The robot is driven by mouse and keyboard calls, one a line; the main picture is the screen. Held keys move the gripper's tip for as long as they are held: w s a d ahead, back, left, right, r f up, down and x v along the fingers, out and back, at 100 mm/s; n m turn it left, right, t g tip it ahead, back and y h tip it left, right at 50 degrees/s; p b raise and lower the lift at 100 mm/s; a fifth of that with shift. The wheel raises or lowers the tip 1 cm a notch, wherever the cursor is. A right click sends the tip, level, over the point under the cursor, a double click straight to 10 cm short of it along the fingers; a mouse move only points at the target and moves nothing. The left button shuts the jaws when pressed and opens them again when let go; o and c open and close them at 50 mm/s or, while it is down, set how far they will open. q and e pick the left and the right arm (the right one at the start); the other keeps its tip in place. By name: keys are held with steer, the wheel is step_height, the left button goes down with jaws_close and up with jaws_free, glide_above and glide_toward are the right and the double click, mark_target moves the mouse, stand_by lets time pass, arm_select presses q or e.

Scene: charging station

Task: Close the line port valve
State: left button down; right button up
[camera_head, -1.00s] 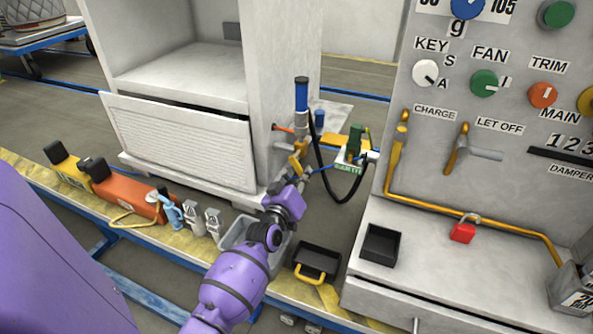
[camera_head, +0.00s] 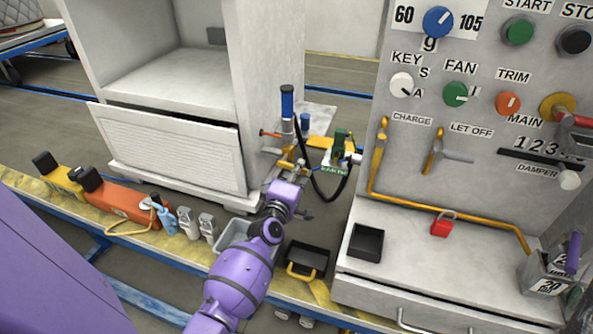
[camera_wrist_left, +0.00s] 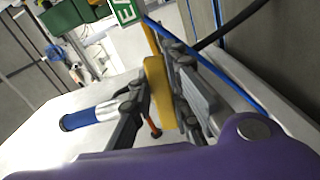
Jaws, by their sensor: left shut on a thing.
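The charging fixture between the white cabinet and the panel has a blue-topped upright cylinder (camera_head: 287,101) and small yellow parts (camera_head: 285,164) low down, near my left gripper (camera_head: 293,197). In the left wrist view, my left gripper (camera_wrist_left: 158,98) is shut on a yellow handle (camera_wrist_left: 158,88), with a finger on each side. This looks like the valve's handle, but the valve body is mostly hidden and its setting cannot be told. The blue and silver cylinder also shows in the wrist view (camera_wrist_left: 90,115). My right gripper is not in view.
A green part (camera_head: 340,142) and a black hose (camera_head: 318,175) are close by on the right. The white cabinet (camera_head: 170,150) stands left, the control panel (camera_head: 470,175) right. A grey bin (camera_head: 232,235) and black tray (camera_head: 305,258) lie near my forearm.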

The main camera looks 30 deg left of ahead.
arm_select(q)
steer(key=shift+r+n, duration=0.35)
steer(key=shift+n, duration=0.35)
steer(key=c, duration=1.6)
jaws_free()
steer(key=shift+r, duration=0.1)
steer(key=shift+c, duration=0.2)
steer(key=v, duration=1.2)
